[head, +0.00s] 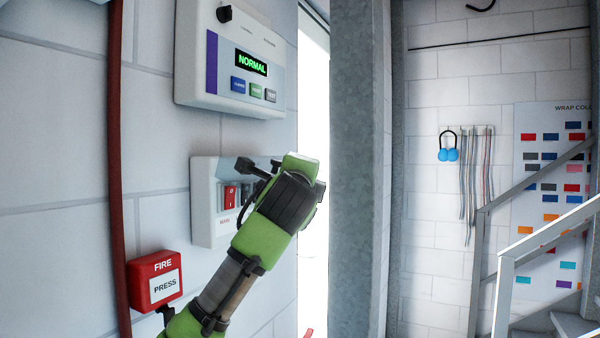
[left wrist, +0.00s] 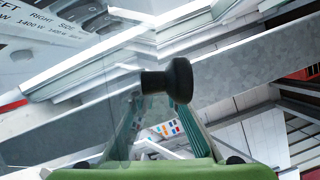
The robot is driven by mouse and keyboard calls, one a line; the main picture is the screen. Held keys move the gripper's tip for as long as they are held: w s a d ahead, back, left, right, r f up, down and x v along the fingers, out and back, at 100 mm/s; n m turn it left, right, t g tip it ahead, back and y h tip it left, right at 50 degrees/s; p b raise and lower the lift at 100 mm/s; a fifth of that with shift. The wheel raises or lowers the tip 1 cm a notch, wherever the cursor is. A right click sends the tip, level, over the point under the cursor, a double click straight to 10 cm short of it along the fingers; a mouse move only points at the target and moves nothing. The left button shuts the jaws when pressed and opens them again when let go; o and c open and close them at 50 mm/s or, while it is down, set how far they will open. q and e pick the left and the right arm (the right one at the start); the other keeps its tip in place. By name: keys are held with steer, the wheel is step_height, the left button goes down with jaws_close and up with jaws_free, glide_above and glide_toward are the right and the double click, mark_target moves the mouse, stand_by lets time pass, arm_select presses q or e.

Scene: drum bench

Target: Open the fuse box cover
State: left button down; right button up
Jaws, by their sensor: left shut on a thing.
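A faint see-through sheet shows beside the left finger there. How far the cover stands open cannot be told. My right gripper is in neither view.
A panel reading NORMAL (head: 215,80) is on the wall above the fuse box. A red fire call box (head: 155,280) and a red pipe (head: 116,180) are to the left. A grey column (head: 357,170) stands to the right, with stairs (head: 560,250) beyond it.

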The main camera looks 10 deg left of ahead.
arm_select(q)
steer(key=shift+r+n, duration=0.4)
steer(key=shift+r, duration=0.35)
steer(key=shift+a+r+p, duration=0.15)
steer(key=shift+r+p, duration=0.5)
steer(key=shift+p, duration=0.1)
steer(key=c, duration=2.1)
jaws_free()
steer(key=shift+c, duration=0.2)
steer(key=shift+w+f, duration=0.15)
steer(key=shift+w, duration=0.05)
steer(key=shift+s, duration=0.1)
steer(key=s+f, duration=0.1)
steer(key=s, duration=1)
steer(key=shift+s+d+f, duration=0.15)
steer(key=shift+s+d, duration=0.15)
steer(key=shift+s, duration=0.05)
